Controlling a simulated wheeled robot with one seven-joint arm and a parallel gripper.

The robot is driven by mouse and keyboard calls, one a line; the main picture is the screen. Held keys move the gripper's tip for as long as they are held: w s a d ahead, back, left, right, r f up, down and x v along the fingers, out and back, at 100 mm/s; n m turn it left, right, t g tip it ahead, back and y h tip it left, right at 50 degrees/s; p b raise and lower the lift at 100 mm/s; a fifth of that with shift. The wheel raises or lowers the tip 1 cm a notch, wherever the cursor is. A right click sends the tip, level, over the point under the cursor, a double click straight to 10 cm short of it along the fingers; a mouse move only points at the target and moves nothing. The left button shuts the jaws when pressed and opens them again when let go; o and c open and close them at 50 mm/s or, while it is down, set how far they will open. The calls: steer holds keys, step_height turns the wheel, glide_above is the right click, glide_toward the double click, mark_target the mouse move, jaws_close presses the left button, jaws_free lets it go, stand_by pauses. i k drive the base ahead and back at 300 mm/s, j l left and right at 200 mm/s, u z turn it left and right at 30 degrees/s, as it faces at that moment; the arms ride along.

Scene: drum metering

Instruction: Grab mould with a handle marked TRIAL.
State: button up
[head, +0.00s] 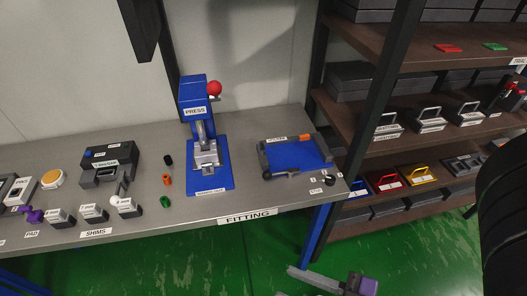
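Several moulds with raised handles stand on the shelf unit at the right. Two or more pale-grey ones with grey handles are on the middle shelf, such as one mould (431,122) and another (388,128). The labels are too small to read, so I cannot tell which handle is marked TRIAL.
The grey workbench (270,128) carries a blue press (195,100), a blue fixture (296,155) and several small parts along its left side. A dark upright post (394,60) stands in front of the shelves. A grey and purple object (368,286) shows at the bottom edge.

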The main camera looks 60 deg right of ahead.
mark_target(464, 114)
steer(key=z, duration=2.75)
steer(key=k+j+u, duration=0.2)
steer(key=u, duration=0.25)
steer(key=i+j, duration=0.05)
